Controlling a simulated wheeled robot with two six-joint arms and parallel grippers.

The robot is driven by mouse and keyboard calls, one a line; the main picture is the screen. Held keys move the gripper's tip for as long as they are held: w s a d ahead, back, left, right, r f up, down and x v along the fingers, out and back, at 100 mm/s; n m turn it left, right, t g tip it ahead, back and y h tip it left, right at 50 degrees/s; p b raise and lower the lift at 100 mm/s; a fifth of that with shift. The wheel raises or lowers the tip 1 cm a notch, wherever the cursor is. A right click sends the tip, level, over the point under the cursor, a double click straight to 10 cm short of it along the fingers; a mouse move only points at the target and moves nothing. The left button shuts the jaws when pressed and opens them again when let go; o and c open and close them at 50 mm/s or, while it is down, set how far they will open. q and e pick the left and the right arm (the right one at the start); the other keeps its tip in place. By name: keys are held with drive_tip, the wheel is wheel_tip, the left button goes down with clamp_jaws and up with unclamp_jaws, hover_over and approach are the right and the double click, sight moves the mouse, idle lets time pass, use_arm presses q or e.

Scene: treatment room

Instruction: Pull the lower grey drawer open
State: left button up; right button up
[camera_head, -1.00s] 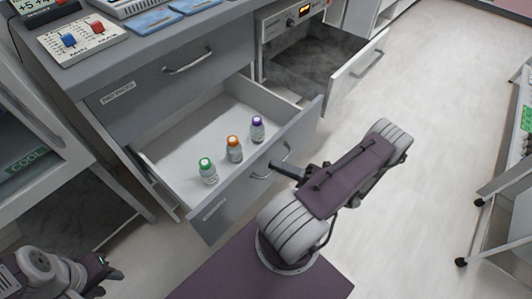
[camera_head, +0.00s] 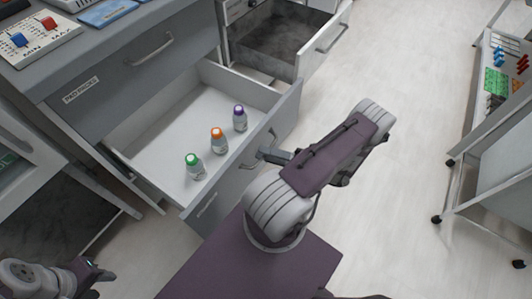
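The lower grey drawer (camera_head: 236,190) is pulled well out of its cabinet, below a closed upper drawer (camera_head: 130,75). Its white inside shows three small bottles near the front: green-capped (camera_head: 194,167), orange-capped (camera_head: 218,141) and purple-capped (camera_head: 240,119). My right gripper (camera_head: 266,154) is at the bar handle (camera_head: 271,137) on its front and appears shut on it; the fingertips are partly hidden. My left gripper (camera_head: 98,277) is at the lower left, away from the drawer, and its fingers are too unclear to judge.
Another drawer (camera_head: 318,55) stands open to the right of the lower drawer. A wheeled cart (camera_head: 492,165) stands at the far right. Pale floor (camera_head: 400,75) is clear between them. An open-fronted cabinet (camera_head: 50,190) is at the left. Devices and blue packs (camera_head: 105,12) lie on the countertop.

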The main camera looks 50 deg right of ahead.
drive_tip(key=v, duration=0.9)
drive_tip(key=shift+p, duration=0.4)
drive_tip(key=shift+s, duration=0.1)
